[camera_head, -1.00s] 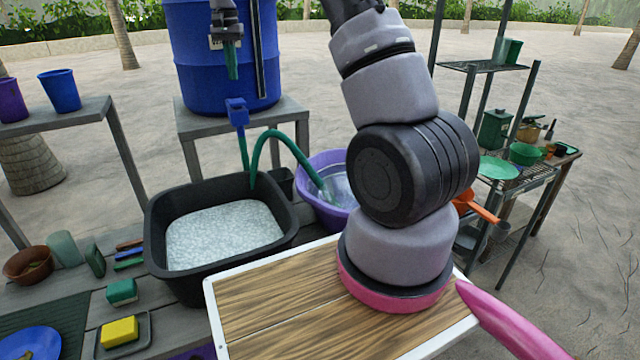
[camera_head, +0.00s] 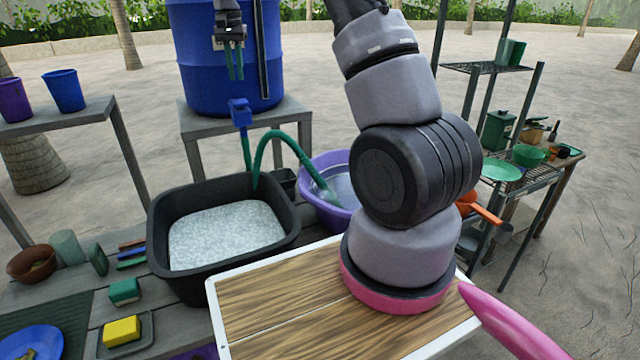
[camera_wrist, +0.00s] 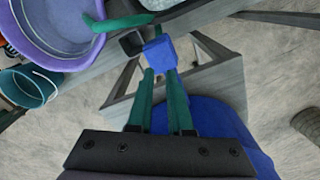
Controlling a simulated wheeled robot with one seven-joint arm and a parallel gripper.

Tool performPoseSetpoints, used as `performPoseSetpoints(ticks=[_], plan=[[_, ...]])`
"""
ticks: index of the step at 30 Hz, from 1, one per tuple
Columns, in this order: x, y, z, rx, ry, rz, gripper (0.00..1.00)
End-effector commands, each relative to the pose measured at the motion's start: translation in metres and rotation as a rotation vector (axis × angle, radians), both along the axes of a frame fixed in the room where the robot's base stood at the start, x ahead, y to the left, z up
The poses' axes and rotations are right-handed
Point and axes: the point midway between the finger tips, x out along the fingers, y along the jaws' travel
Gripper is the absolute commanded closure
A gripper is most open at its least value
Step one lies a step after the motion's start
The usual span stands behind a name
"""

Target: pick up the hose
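The green hose (camera_head: 285,137) arches up from the back rim of the black tub and down into the purple basin, where its lower end rests. A blue tap-like fitting (camera_head: 240,113) with a green stem stands just left of the arch; whether it joins the hose is unclear. In the wrist view, part of the hose (camera_wrist: 123,22) lies beyond the blue fitting (camera_wrist: 160,54). My gripper (camera_head: 234,76) is above the blue fitting, in front of the blue barrel. Its two green fingers point down, apart and empty. In the wrist view my gripper (camera_wrist: 160,75) shows a clear gap between its fingers.
The black tub (camera_head: 158,225) holds pale, grainy-looking contents. The purple basin (camera_head: 318,208) stands to its right. The blue barrel (camera_head: 190,60) stands on a grey table (camera_head: 290,112) behind. A wooden board (camera_head: 290,310) lies in front. Shelves (camera_head: 490,68) stand at right.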

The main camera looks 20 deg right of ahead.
Motion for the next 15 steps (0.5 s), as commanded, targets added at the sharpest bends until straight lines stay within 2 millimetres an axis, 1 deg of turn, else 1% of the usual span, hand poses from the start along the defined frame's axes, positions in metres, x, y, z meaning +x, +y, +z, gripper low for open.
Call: performPoseSetpoints(ticks=[1,2,5,8,9,10,12,15], plan=[[0.000,-0.005,-0.004,0.000,0.004,0.009,0.58],[-0.001,-0.009,-0.007,0.002,0.008,0.020,0.50],[-0.003,-0.033,-0.028,0.016,0.030,0.105,0.50],[-0.011,-0.069,-0.059,0.047,0.055,0.253,0.50],[-0.016,-0.085,-0.073,0.065,0.062,0.323,0.50],[-0.020,-0.096,-0.083,0.081,0.064,0.379,0.50],[-0.032,-0.121,-0.106,0.119,0.065,0.515,0.50],[-0.050,-0.152,-0.133,0.180,0.042,0.712,0.50]])
